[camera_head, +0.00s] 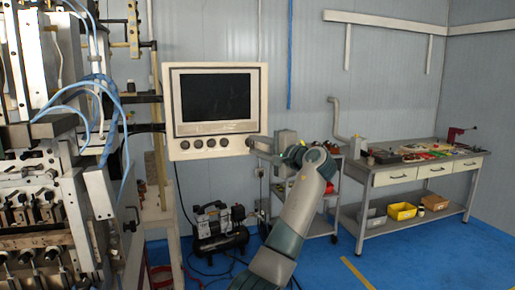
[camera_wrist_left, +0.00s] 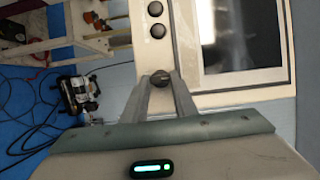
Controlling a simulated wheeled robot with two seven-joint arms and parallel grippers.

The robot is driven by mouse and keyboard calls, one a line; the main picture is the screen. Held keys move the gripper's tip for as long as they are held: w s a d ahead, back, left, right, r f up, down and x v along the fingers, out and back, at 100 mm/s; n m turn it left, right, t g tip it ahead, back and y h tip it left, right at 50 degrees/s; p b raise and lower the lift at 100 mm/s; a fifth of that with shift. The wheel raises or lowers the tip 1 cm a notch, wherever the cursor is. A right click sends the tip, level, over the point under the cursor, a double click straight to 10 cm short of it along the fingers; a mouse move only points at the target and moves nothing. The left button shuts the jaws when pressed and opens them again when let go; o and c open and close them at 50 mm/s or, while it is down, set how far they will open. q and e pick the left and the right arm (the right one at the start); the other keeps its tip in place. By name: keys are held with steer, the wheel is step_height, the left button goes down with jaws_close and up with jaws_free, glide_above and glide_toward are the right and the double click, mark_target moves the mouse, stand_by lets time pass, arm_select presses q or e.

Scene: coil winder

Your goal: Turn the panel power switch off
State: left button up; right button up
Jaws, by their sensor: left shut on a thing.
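The control panel (camera_head: 213,150) is a cream box with a dark screen (camera_head: 215,97) and a row of dark round knobs along its lower edge. My left gripper (camera_head: 252,143) is at the panel's lower right corner, at the right end of that row. In the wrist view my left gripper (camera_wrist_left: 160,80) has its two fingers closed around a small dark knob, which I take to be the power switch (camera_wrist_left: 160,76). The fingers hide this switch in the head view. I cannot tell its turned position. The screen looks dark. My right gripper is not in view.
A coil winder (camera_head: 50,200) with blue hoses stands on the left. A compressor (camera_head: 218,225) and cables lie on the floor below the panel. A trolley (camera_head: 325,215) and a workbench (camera_head: 400,173) stand to the right. Blue floor at the right front is clear.

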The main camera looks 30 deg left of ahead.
arm_select(q)
steer(key=shift+f, duration=0.2)
steer(key=o, duration=1)
steer(key=shift+o, duration=0.2)
steer(key=shift+r, duration=0.1)
steer(key=shift+s+d, duration=0.1)
steer(key=b+v, duration=0.4)
steer(key=v, duration=1.3)
steer(key=shift+r, duration=0.15)
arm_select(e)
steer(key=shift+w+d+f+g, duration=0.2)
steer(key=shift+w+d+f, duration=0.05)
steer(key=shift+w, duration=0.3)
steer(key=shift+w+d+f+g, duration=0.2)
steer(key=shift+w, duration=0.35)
